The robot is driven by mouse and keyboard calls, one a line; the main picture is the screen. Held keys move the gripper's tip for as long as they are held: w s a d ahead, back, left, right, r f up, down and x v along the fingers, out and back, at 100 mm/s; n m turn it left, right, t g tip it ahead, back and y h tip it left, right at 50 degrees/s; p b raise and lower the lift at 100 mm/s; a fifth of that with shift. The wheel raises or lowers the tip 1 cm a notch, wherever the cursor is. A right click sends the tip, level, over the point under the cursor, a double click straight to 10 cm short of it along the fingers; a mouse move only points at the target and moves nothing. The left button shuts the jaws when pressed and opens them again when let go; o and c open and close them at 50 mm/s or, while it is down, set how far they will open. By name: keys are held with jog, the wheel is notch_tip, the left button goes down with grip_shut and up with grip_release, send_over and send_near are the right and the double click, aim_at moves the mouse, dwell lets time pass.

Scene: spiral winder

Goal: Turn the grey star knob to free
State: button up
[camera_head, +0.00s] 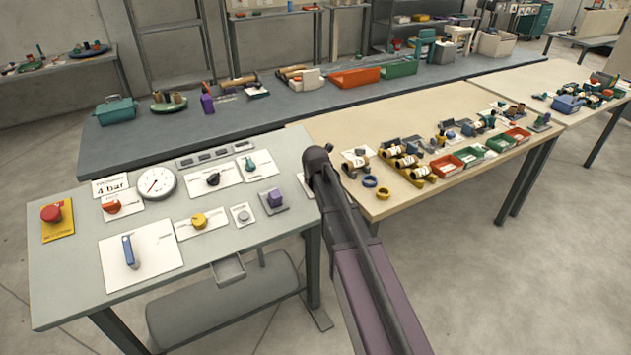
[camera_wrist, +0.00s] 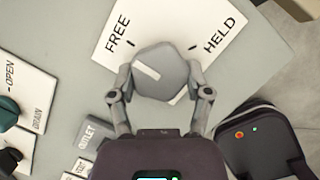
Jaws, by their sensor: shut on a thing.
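The grey star knob (camera_wrist: 168,80) sits on a white plate (camera_wrist: 165,22) marked FREE on the left and HELD on the right, each with a black tick. A white pointer bar on its top points up and left, toward the FREE side. I cannot tell whether it lines up exactly with the FREE tick. My gripper (camera_wrist: 160,76) has one finger on each side of the knob and is shut on it. In the head view my gripper (camera_head: 317,158) is at the right end of the grey panel table, and the knob is hidden behind it.
The panel table (camera_head: 75,285) also bears a red emergency button (camera_head: 51,213), a gauge (camera_head: 156,183), a blue lever (camera_head: 130,252), a yellow knob (camera_head: 199,219) and a purple block (camera_head: 274,197). An OUTLET block (camera_wrist: 92,131) lies left of my gripper. A wooden table (camera_head: 440,200) stands right.

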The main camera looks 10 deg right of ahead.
jog(key=o, duration=1.2)
jog(key=shift+w+d, duration=0.1)
jog(key=shift+w, duration=0.05)
jog(key=shift+c, duration=0.2)
jog(key=shift+r, duration=0.1)
